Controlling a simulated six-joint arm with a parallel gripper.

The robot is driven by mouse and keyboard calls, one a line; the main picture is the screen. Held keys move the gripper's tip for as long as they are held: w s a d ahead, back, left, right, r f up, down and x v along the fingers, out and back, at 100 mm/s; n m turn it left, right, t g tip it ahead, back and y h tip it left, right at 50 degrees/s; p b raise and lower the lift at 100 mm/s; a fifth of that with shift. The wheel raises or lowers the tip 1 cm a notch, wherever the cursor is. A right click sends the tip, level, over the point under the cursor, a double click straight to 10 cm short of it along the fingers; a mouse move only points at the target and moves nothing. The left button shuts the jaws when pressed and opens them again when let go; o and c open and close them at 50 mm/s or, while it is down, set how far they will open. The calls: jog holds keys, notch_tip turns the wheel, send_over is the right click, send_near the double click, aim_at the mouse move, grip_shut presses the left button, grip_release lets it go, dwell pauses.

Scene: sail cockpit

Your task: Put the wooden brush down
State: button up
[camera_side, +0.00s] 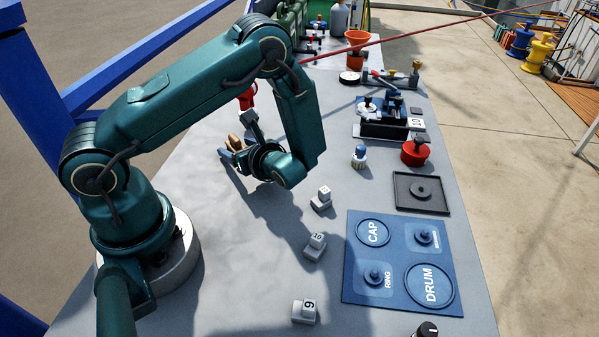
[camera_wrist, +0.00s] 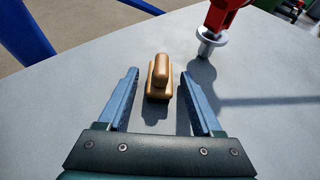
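The wooden brush (camera_wrist: 159,78) is a tan block with a raised grip. In the wrist view it stands between the two blue fingers of my gripper (camera_wrist: 161,74), with a visible gap on each side. It appears to rest on the grey table, its shadow close beside it. In the side view the brush (camera_side: 235,142) shows partly behind my gripper (camera_side: 232,155), low over the far left part of the table. My gripper is open and holds nothing.
A red tool on a pale round foot (camera_wrist: 212,38) stands right of the brush, close behind it. Numbered blocks (camera_side: 316,246), a blue mat (camera_side: 402,295) and a dark tray (camera_side: 440,205) lie to the right. The table left of the brush is clear.

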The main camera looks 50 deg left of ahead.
jog(key=shift+r, duration=0.2)
jog(key=v, duration=1)
jog(key=shift+d, duration=0.4)
jog(key=shift+d+r, duration=0.3)
jog(key=shift+d, duration=0.2)
jog(key=shift+s+r+n, duration=0.2)
jog(key=shift+r+n, duration=0.1)
jog(key=shift+n, duration=0.1)
jog(key=s+d+r+n+t+h, duration=0.2)
jog(key=r+n+h, duration=0.3)
jog(key=n, duration=0.3)
jog(key=s+d+r+n+t+h, duration=0.3)
jog(key=s+d+r+n+h, duration=0.1)
jog(key=n+h, duration=0.4)
jog(key=shift+s+d+r+n+t, duration=0.35)
jog(key=shift+d+r+n, duration=0.25)
jog(key=shift+d+r, duration=0.3)
